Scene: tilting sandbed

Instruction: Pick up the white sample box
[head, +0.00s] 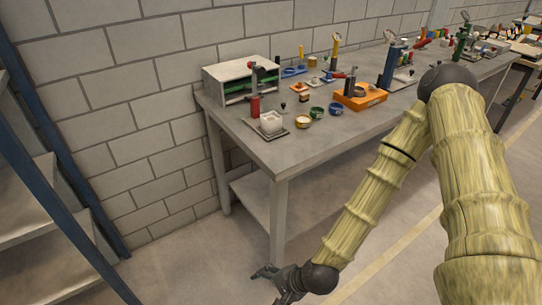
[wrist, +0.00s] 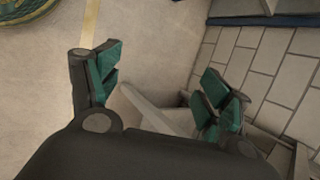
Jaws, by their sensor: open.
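A small white box (head: 271,121), which looks like the sample box, sits on a flat grey plate near the left front corner of the workbench. My gripper (head: 264,278) hangs low, near the floor by the bench's front leg, well below and apart from the box. In the wrist view my gripper (wrist: 163,88) has its green-padded fingers spread wide with nothing held between them. The box does not show in the wrist view.
The grey workbench (head: 230,122) stands along a block wall. A red-based stand (head: 255,105), small bowls (head: 317,113), an orange tray (head: 360,99) and a grey case (head: 240,80) surround the box. Blue-framed shelving (head: 70,215) stands at left.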

